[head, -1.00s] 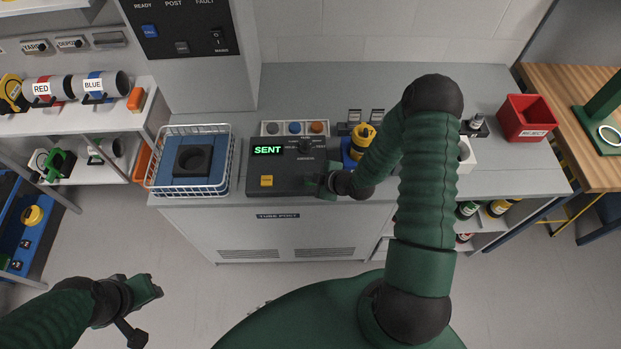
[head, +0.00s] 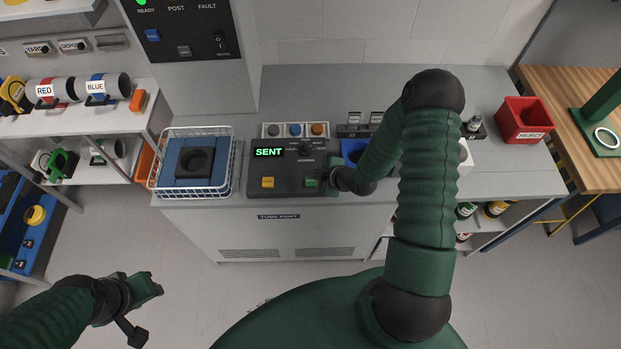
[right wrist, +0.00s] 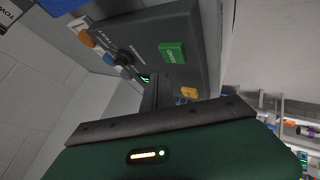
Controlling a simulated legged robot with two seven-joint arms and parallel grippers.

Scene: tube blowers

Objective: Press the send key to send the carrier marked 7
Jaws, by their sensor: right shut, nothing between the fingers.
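The dark console (head: 270,168) on the counter shows green "SENT" on its display (head: 269,152). The green send key (head: 311,183) is at its lower right; it also shows in the right wrist view (right wrist: 172,52). My right gripper (head: 325,180) is shut and empty, just right of the key and seemingly apart from it. A yellow key (head: 267,182) is at the console's lower left. The blue holder (head: 352,151) behind my right arm shows no carrier. No carrier marked 7 can be made out. My left gripper (head: 147,286) hangs over the floor; its jaw state is unclear.
A wire basket (head: 229,172) with a blue pad stands left of the console. A red reject bin (head: 524,120) is at the counter's right. Carriers marked red (head: 46,91) and blue (head: 97,86) lie on the left shelf. The green ready lamp (head: 141,2) is lit.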

